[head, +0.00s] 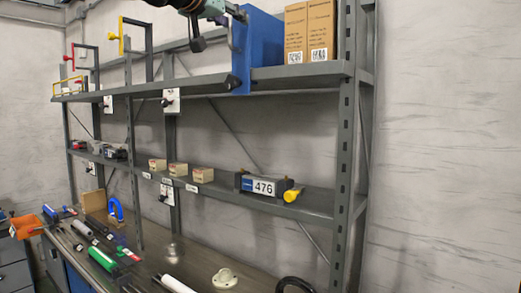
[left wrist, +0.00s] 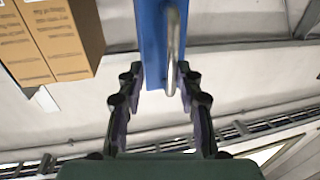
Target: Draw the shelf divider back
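The blue shelf divider (head: 262,45) stands upright on the top shelf, left of the cardboard boxes. In the left wrist view the divider (left wrist: 152,30) shows edge-on with a bare metal handle (left wrist: 172,50) along it. My left gripper (head: 222,22) comes in from the top of the head view, close to the divider's front edge. In the left wrist view the two dark fingers of my left gripper (left wrist: 158,78) stand apart. The lower end of the handle lies between their tips, nearer the right finger. I see no clear contact. My right gripper is not in view.
Two cardboard boxes (head: 310,30) stand right of the divider on the grey top shelf (head: 150,88). The lower shelf holds a grey unit marked 476 (head: 262,186) and small boxes (head: 178,169). A cluttered workbench (head: 190,262) lies below.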

